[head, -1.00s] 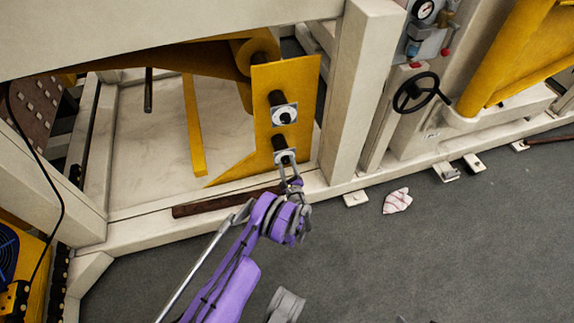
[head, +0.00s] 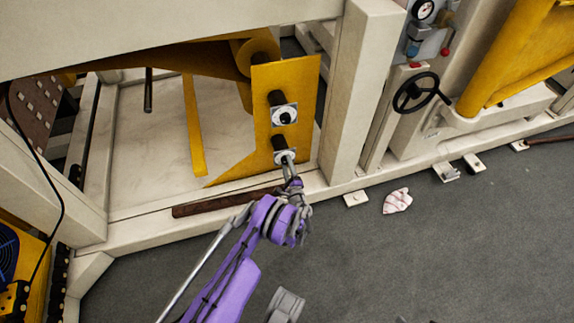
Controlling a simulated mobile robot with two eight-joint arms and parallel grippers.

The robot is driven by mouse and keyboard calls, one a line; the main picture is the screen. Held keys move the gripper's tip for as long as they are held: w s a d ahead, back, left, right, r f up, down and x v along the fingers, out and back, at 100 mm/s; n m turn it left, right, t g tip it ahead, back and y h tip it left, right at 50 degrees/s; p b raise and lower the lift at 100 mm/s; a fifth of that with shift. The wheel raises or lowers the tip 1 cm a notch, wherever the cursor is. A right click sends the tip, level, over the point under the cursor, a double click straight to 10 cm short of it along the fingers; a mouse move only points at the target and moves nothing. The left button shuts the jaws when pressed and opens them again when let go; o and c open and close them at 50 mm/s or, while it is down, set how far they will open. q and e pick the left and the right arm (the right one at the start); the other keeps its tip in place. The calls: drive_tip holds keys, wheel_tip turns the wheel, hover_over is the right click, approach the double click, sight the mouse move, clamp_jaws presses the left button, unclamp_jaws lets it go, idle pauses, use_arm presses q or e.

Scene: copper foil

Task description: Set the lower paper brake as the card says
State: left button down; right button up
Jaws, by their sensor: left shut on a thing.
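The lower paper brake is a black knob (head: 279,144) on a white square plate (head: 279,159), low on the yellow panel (head: 262,82). A similar black knob (head: 277,98) with its own white plate (head: 290,113) sits above it. My left gripper (head: 288,162) reaches up from below and is shut on the lower knob's end, which its fingers partly hide. The marks on the plates are too small to read. No readable card shows. My right gripper is not in view.
A cream post (head: 358,90) stands right of the panel, and a cream floor beam (head: 325,188) runs below it. A dark bar (head: 225,202) lies along the beam. A crumpled striped cloth (head: 397,201) lies on the open grey floor. A black handwheel (head: 415,92) is further right.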

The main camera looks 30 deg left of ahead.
use_arm(q)
drive_tip(key=shift+c, duration=1.8)
unclamp_jaws()
drive_tip(key=p+v, duration=0.1)
drive_tip(key=v, duration=1)
drive_tip(key=shift+p, duration=0.4)
